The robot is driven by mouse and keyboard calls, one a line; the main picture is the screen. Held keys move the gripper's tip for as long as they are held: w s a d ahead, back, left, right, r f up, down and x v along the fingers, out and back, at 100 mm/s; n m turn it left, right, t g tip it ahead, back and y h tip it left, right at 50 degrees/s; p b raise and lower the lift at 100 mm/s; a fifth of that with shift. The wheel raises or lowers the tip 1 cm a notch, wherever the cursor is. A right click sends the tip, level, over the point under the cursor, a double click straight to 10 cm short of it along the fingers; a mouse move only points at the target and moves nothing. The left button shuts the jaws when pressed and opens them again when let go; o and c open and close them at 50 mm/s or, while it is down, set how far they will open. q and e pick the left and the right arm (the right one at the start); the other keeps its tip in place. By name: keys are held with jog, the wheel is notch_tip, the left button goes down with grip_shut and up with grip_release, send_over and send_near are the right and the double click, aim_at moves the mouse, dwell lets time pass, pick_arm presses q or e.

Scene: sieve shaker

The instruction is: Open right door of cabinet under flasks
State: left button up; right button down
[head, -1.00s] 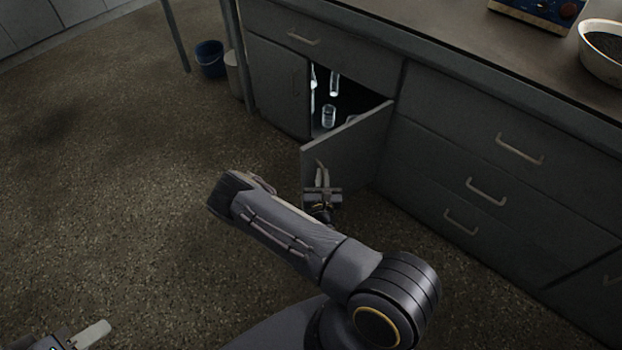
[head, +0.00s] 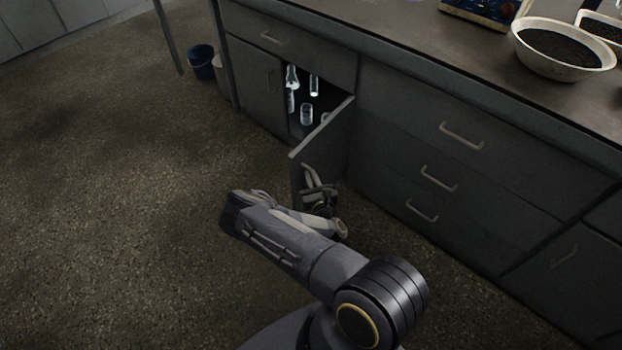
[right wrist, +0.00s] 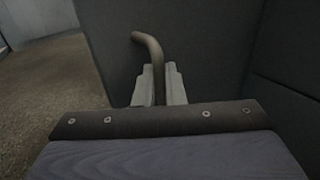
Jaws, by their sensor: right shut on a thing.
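The cabinet's right door (head: 326,150) stands well open, swung out from the counter front. Its metal handle (right wrist: 150,48) rises between the fingers in the right wrist view. My right gripper (head: 318,188) is shut on this handle, and the fingers also show in the right wrist view (right wrist: 159,84). In the head view the handle is partly hidden by the gripper. The left door (head: 256,85) of the cabinet is closed. Glass flasks and beakers (head: 307,114) stand inside the open cabinet. My left gripper is out of view.
Closed drawers (head: 440,175) are to the right of the door. The counter (head: 420,60) above carries a white bowl (head: 563,62) of dark grains and a blue device (head: 487,10). A blue bucket (head: 202,62) stands at the back left. The floor (head: 110,200) at left is clear.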

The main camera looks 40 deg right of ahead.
jog(key=shift+d+r+h, duration=0.25)
jog(key=shift+d+h, duration=0.05)
jog(key=shift+d, duration=0.25)
jog(key=c, duration=1.5)
grip_release()
jog(key=shift+d+f, duration=0.1)
jog(key=shift+a, duration=0.2)
jog(key=shift+s+a, duration=0.1)
jog(key=shift+s, duration=0.1)
jog(key=p+v, duration=0.1)
jog(key=v, duration=0.6)
jog(key=shift+s+p, duration=0.2)
jog(key=shift+p, duration=0.1)
